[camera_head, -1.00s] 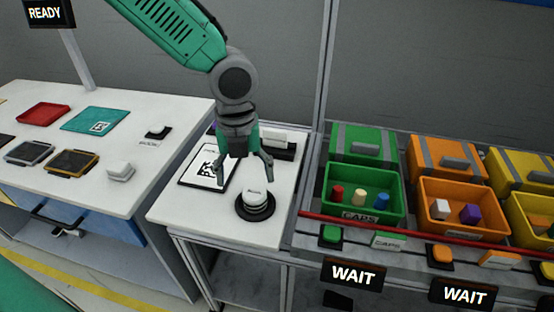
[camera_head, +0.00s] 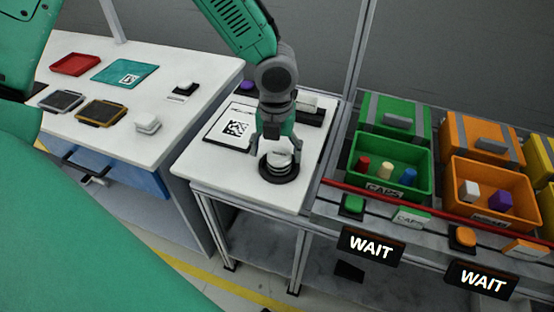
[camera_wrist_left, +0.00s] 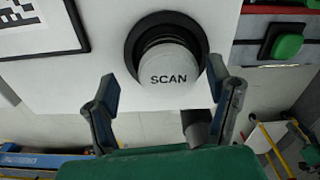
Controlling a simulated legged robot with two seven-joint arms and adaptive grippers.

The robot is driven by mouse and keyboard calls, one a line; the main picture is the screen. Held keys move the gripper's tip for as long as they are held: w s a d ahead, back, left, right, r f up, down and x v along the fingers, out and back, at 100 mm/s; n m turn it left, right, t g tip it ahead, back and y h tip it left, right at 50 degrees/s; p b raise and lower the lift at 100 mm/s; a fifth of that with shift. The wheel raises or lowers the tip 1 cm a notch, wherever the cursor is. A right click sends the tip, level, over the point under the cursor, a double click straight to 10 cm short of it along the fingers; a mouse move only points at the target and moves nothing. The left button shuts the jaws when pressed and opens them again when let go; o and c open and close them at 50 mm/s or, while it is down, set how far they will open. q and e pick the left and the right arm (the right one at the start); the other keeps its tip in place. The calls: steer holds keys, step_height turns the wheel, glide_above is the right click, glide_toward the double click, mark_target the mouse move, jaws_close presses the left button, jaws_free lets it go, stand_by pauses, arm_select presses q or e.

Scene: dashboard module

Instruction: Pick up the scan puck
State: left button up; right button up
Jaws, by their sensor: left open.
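The scan puck (camera_head: 277,160) is a white round piece seated on a black round base (camera_head: 279,175) on the small white table. In the left wrist view the puck (camera_wrist_left: 169,68) shows its "SCAN" label, and the black base (camera_wrist_left: 133,45) rings it. My left gripper (camera_head: 273,147) points down at the puck from above. In the left wrist view the left gripper (camera_wrist_left: 165,100) is open, with one finger on each side of the puck's near part. I cannot tell whether the fingers touch it. My right gripper is not in view.
A framed code plate (camera_head: 232,128) lies left of the puck. A dark device (camera_head: 312,112) and a purple item (camera_head: 247,86) sit behind. A green bin (camera_head: 396,178) and an orange bin (camera_head: 493,209) stand to the right, behind a red rail (camera_head: 400,202).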

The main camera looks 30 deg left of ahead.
arm_select(q)
steer(key=shift+w+d+f, duration=0.1)
steer(key=shift+d+f, duration=0.1)
steer(key=shift+f, duration=0.35)
steer(key=shift+d+f, duration=0.15)
steer(key=shift+f, duration=0.4)
steer(key=shift+d, duration=0.3)
steer(key=shift+a, duration=0.15)
steer(key=c, duration=1.2)
steer(key=shift+a, duration=0.25)
steer(key=shift+c, duration=0.8)
